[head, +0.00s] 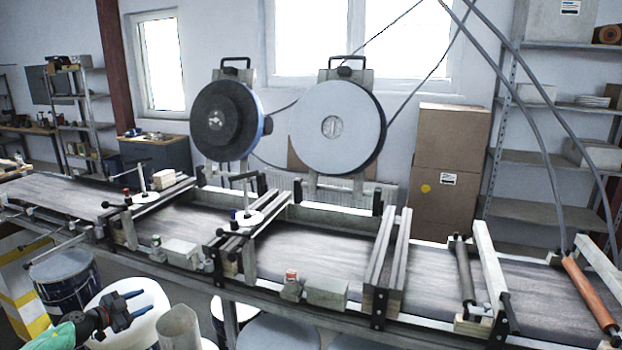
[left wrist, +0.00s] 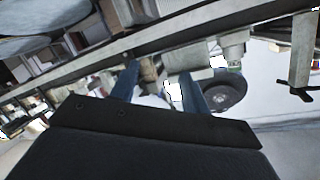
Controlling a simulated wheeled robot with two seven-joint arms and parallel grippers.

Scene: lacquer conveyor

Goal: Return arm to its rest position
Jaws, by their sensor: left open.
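My left gripper (head: 126,309) is at the lower left of the head view, in front of the conveyor (head: 300,252) and over the white buckets. Its two blue fingers are apart with nothing between them. In the left wrist view the same gripper (left wrist: 158,85) shows its blue fingers spread, with the conveyor's underside or frame beyond them. My right gripper is in neither view.
A white bucket (head: 140,322) and a dark blue drum (head: 68,285) stand close to the left gripper. The conveyor's front rail has small boxes and knobs along it. Two large discs (head: 337,128) stand behind the belt. Cardboard boxes (head: 447,170) stand at the back.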

